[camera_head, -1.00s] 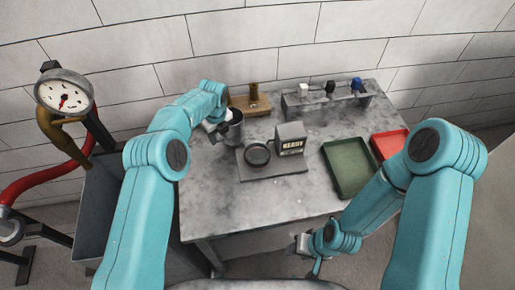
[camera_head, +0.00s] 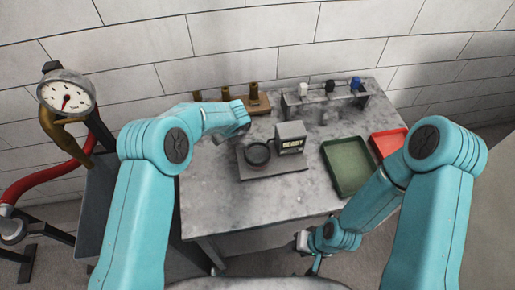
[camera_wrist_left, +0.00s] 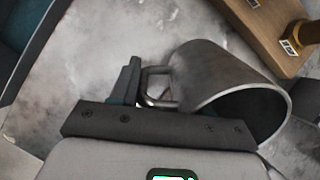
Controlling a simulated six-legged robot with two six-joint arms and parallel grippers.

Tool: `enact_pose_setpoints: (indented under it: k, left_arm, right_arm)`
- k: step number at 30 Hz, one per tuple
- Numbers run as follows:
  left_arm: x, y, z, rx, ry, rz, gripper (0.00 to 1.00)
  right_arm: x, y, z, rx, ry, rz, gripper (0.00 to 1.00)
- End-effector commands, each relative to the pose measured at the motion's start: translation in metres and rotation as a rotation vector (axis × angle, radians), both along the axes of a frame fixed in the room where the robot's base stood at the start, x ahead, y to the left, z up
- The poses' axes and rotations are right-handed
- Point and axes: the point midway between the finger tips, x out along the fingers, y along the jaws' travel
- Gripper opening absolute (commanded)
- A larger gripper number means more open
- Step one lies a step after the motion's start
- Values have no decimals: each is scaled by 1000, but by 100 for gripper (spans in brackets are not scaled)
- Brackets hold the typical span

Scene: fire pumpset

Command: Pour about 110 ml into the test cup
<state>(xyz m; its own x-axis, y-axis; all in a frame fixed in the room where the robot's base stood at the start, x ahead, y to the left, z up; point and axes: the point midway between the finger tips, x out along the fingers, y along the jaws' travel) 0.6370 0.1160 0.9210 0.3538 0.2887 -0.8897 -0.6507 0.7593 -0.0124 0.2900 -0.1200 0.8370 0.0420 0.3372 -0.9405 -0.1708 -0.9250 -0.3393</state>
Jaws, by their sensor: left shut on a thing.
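A grey metal jug (camera_wrist_left: 215,85) with a side handle (camera_wrist_left: 158,85) shows in the left wrist view, its wide mouth toward the lower right. My left gripper (camera_wrist_left: 135,90) is shut on that handle. In the head view my left gripper (camera_head: 240,130) is left of and behind the dark round test cup (camera_head: 257,153), and my arm hides most of the jug. The cup stands on a flat grey plate by a box whose display (camera_head: 292,144) reads READY. I see no liquid. My right gripper (camera_head: 304,242) hangs low by the table's front edge, too small to judge.
A wooden block (camera_head: 260,107) with brass fittings stands at the back left. A rack (camera_head: 325,100) with white, black and blue pieces stands at the back. A green tray (camera_head: 348,168) and a red tray (camera_head: 388,143) lie at right. The front left tabletop is clear.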

Motion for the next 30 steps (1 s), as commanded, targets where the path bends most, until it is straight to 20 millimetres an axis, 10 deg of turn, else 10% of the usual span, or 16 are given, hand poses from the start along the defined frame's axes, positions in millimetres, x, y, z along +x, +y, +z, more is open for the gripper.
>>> enact_pose_setpoints:
  k: [12,30]
  left_arm:
    - [-17,-17,9,211,-247,-5,0]
    - [-19,-17,29,406,-467,2,0]
  right_arm:
    - [0,0,-82,0,-1,0,43]
    - [0,0,-128,0,0,0,43]
